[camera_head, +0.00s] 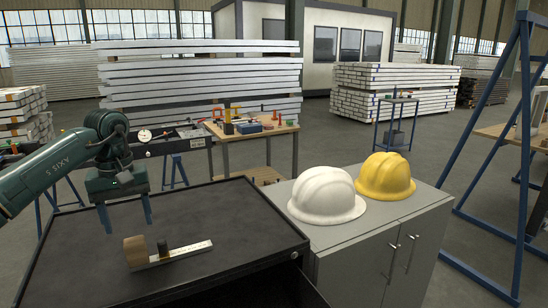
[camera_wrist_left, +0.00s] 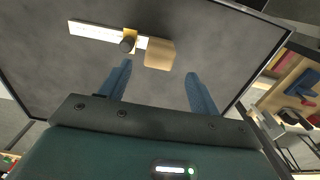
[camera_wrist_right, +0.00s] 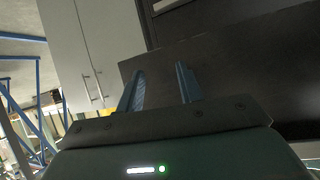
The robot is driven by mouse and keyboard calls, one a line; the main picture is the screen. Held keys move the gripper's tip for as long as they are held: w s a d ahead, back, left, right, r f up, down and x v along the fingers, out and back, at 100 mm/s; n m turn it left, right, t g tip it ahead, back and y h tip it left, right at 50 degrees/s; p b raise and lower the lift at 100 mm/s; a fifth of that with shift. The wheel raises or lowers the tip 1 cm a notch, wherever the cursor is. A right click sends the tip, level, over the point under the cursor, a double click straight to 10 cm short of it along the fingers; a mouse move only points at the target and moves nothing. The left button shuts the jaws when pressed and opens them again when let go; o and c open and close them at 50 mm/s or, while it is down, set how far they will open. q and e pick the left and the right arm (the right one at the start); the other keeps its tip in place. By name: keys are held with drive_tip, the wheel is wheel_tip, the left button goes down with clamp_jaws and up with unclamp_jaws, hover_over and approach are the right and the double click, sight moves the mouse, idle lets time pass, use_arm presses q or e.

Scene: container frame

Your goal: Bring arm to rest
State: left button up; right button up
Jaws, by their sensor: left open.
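My left gripper (camera_head: 126,218) is open and empty above the dark cart top, with its blue fingers pointing down. Its fingers also show in the left wrist view (camera_wrist_left: 158,85), apart with nothing between them. A small tool with a wooden block (camera_head: 135,250), a dark knob and a pale metal ruler strip lies on the cart top below and to the right of the gripper. The tool also shows in the left wrist view (camera_wrist_left: 158,53), beyond the fingertips. My right gripper (camera_wrist_right: 160,82) shows only in its own wrist view, open and empty, with cabinet fronts and a dark surface beyond.
The dark cart top (camera_head: 250,230) is otherwise clear. A white hard hat (camera_head: 326,195) and a yellow hard hat (camera_head: 385,176) sit on a grey cabinet (camera_head: 350,262) to the right. A workbench (camera_head: 250,134) with tools stands behind. A blue frame (camera_head: 500,150) stands at right.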

sight(133, 241)
use_arm(q)
wheel_tip(133, 241, down, 7)
drive_tip(key=shift+s+r+p, duration=0.1)
drive_tip(key=shift+p, duration=0.2)
wheel_tip(133, 241, up, 3)
drive_tip(key=shift+f, duration=0.1)
drive_tip(key=shift+r, duration=0.45)
